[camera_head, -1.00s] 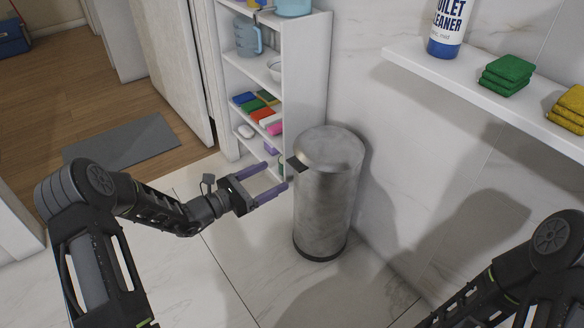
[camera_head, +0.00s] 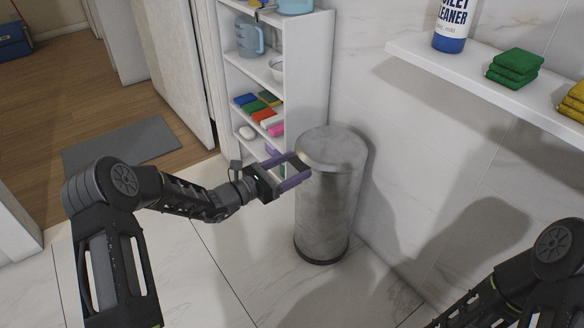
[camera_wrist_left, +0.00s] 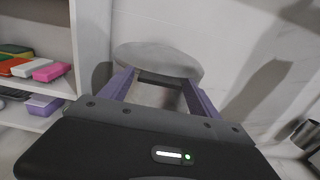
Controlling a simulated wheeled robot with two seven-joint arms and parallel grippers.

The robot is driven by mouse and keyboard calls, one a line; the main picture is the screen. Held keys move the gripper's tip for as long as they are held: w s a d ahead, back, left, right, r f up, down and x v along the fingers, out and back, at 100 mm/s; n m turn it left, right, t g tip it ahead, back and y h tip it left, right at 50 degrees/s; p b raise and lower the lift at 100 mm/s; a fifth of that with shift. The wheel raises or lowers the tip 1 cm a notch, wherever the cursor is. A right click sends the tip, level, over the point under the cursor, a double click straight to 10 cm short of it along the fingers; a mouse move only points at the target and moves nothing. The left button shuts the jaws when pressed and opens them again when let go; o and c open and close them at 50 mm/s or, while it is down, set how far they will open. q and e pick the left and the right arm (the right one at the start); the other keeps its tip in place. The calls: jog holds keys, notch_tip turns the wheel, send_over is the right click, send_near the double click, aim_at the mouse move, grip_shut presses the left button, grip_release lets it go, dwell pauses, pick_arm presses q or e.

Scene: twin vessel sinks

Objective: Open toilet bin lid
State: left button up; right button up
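The toilet bin (camera_head: 325,205) is a grey metal cylinder standing on the tiled floor by the wall. Its domed lid (camera_head: 332,146) looks shut; the lid also shows in the left wrist view (camera_wrist_left: 160,60). A dark tab (camera_head: 299,163) sticks out from the lid's rim on the left. My left gripper (camera_head: 299,168) is open, with its purple fingers at the rim, one on each side of the dark tab (camera_wrist_left: 165,82). I cannot tell whether the fingers touch it. My right arm shows at the lower right, but its gripper is out of view.
A white shelf unit (camera_head: 308,90) with sponges and a blue jug (camera_head: 250,38) stands just behind the bin. Floor in front is clear.

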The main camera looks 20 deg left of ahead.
pick_arm(q)
grip_shut()
dwell(0.6)
